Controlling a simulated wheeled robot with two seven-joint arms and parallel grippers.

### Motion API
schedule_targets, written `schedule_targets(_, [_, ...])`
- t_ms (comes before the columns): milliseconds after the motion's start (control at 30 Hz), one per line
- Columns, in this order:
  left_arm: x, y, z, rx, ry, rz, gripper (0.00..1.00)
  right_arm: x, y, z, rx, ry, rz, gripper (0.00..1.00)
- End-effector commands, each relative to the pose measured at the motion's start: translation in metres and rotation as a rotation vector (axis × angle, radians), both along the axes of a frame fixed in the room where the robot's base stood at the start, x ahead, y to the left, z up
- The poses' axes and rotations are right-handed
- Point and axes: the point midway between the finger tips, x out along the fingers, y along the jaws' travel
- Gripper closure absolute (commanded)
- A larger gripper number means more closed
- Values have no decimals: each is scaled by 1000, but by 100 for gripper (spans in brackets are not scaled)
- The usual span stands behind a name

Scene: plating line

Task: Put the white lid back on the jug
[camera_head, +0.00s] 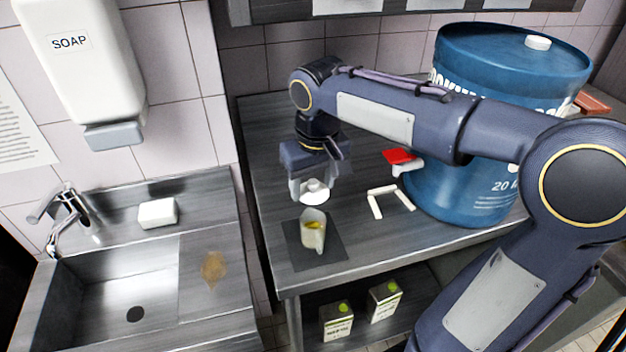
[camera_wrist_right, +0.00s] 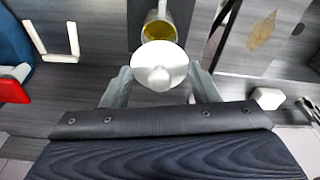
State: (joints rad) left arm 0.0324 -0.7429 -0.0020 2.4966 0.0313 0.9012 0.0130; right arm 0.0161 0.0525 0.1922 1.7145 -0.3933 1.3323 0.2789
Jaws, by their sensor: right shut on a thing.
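The jug (camera_head: 313,230) stands upright and open on a dark mat (camera_head: 322,257) on the metal counter, with yellow liquid inside. It also shows at the top of the right wrist view (camera_wrist_right: 161,22). My right gripper (camera_head: 312,192) is shut on the white lid (camera_head: 314,196), holding it by its knob, just behind the jug in the head view. In the right wrist view the lid (camera_wrist_right: 159,67) sits between the fingers and overlaps the near part of the jug. The lid is apart from the jug's mouth in the head view. My left gripper is not in view.
A big blue drum (camera_head: 470,130) stands on the right, with a red-and-white item (camera_head: 401,159) beside it. A white U-shaped piece (camera_head: 390,200) lies right of the jug. The sink (camera_head: 130,295) is left, with a soap dispenser (camera_head: 85,65) above. Cartons (camera_head: 337,320) stand below.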

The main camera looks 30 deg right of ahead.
Motion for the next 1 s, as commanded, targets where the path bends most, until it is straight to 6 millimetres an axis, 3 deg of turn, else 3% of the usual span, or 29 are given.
schedule_targets(33, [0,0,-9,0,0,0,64,0,0,-10,0,0,0,66])
schedule_targets(533, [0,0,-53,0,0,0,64,0,0,-55,0,0,-1,66])
schedule_targets(800, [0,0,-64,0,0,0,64,0,0,-72,0,0,-1,66])
schedule_targets(1000, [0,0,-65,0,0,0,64,0,0,-75,0,0,0,66])
